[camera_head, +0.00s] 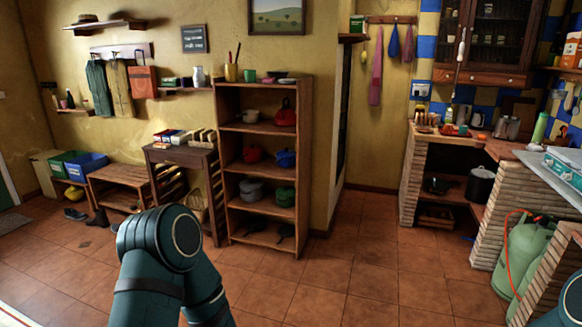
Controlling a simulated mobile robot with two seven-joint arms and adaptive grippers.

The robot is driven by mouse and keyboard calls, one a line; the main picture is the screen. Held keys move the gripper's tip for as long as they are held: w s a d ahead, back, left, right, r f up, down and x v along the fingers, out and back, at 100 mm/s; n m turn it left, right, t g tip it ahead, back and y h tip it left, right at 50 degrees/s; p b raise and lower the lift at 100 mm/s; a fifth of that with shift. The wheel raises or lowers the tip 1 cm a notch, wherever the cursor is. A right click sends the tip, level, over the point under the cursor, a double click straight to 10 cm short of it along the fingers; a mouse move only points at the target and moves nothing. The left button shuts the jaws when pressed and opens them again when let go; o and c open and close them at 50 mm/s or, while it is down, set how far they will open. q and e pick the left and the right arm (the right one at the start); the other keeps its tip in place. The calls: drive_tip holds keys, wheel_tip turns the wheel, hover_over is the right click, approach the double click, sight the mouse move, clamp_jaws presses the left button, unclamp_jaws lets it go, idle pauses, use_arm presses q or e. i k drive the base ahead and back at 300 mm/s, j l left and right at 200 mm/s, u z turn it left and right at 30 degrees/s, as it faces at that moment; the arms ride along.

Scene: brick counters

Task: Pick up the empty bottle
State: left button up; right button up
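A green bottle (540,129) stands upright on the right-hand counter. A small dark bottle (70,99) stands on the small wall shelf at the far left. A small pale bottle (448,116) appears to stand on the back counter. I cannot tell from here which bottle is empty. Neither of my grippers is in view. Only a teal link of my arm shows at the bottom, left of the middle, and a little of another at the lower right edge.
A wooden shelf unit (265,130) with pots stands against the wall. Left of it are a small table (178,153) and a low slatted bench (118,176). Brick counters (408,180) and green gas cylinders (520,245) are at right. The tiled floor (370,260) between is clear.

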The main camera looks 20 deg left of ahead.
sight(71, 103)
drive_tip(key=i+j+u, duration=0.25)
drive_tip(key=i, duration=0.35)
drive_tip(key=i+j+u, duration=0.15)
drive_tip(key=i+u, duration=0.15)
drive_tip(key=i, duration=0.3)
drive_tip(key=i+u, duration=0.4)
drive_tip(key=i, duration=0.25)
drive_tip(key=i+l+u, duration=0.25)
drive_tip(key=i+u, duration=0.15)
drive_tip(key=i, duration=0.2)
drive_tip(key=i+j+u, duration=0.1)
drive_tip(key=i+u, duration=0.55)
drive_tip(key=u, duration=0.15)
drive_tip(key=i+u, duration=0.4)
drive_tip(key=i+l+u, duration=0.1)
drive_tip(key=i+u, duration=0.25)
drive_tip(key=i, duration=1)
drive_tip(key=i+z, duration=0.1)
drive_tip(key=i, duration=0.65)
drive_tip(key=i+j+z, duration=0.1)
drive_tip(key=i, duration=0.65)
drive_tip(key=i+z, duration=0.35)
drive_tip(key=i, duration=0.15)
drive_tip(key=i+j+z, duration=0.15)
drive_tip(key=i+z, duration=0.15)
drive_tip(key=i, duration=0.15)
drive_tip(key=i+j+z, duration=0.35)
drive_tip(key=i, duration=0.15)
drive_tip(key=i+j+z, duration=0.3)
drive_tip(key=k, duration=0.6)
